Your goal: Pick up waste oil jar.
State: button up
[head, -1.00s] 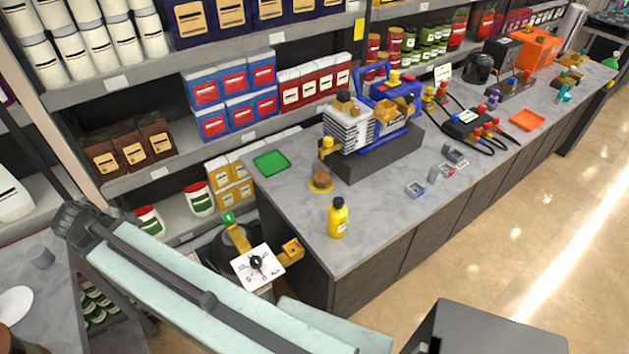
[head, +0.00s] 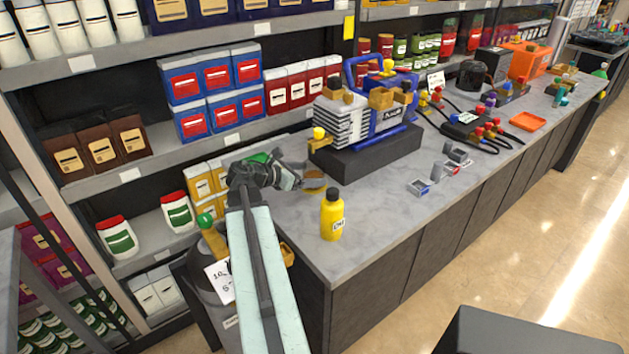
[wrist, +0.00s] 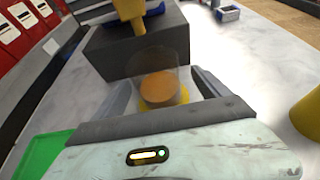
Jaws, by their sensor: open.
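The waste oil jar (wrist: 159,88) is a small clear jar with brown-orange oil, standing on a yellow round base (wrist: 181,97) on the grey counter. In the head view the jar (head: 314,182) stands below the pump's yellow spout, partly hidden by my gripper. My gripper (head: 296,180) reaches over the counter from the left. In the wrist view my gripper (wrist: 163,92) is open, with one finger to each side of the jar. I cannot tell whether the fingers touch it.
The vacuum pump (head: 352,118) stands on a dark block (head: 365,152) just behind the jar. A yellow bottle (head: 332,216) stands at the counter's front. A green tray (wrist: 38,155) lies left of the jar. Shelves with boxes rise behind. Bare counter lies right of the yellow bottle.

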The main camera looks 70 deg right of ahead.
jog(key=b+x, duration=0.1)
jog(key=x, duration=0.4)
jog(key=shift+d+b, duration=0.3)
jog(key=shift+b, duration=0.1)
jog(key=c, duration=1.8)
